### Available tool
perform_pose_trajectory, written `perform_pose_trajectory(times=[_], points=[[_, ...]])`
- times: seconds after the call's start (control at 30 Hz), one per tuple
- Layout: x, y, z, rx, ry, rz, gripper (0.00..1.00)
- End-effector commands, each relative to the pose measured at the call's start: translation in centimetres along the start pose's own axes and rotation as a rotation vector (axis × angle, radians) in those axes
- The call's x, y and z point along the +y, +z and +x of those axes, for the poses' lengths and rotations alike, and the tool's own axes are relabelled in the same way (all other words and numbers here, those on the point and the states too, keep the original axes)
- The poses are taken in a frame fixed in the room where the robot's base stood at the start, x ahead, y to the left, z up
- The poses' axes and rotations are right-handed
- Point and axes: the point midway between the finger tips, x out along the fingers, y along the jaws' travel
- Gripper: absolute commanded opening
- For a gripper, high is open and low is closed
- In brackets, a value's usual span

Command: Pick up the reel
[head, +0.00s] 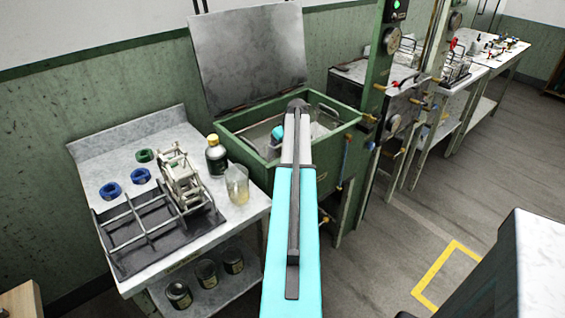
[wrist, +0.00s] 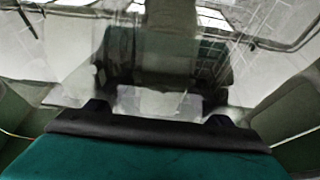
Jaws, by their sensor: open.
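In the head view my arm hides most of the gripper. The wrist view shows a shiny surface with a dark reflection; no reel can be made out there.
The basin's grey lid (head: 248,55) stands open behind it. On the side table are blue rings (head: 111,190), a green ring (head: 145,156), a yellow-capped bottle (head: 216,158) and a clear beaker (head: 237,184). Green posts with gauges stand right of the basin.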

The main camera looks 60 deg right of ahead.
Motion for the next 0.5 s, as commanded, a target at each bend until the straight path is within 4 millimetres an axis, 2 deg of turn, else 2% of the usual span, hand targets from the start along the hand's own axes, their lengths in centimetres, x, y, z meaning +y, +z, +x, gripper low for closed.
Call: perform_pose_trajectory(times=[0.13,0.5], points=[[-0.02,0.02,0.68,-0.001,-0.001,0.000,0.73],[0.02,0.06,0.68,0.000,0.000,0.000,0.73]])
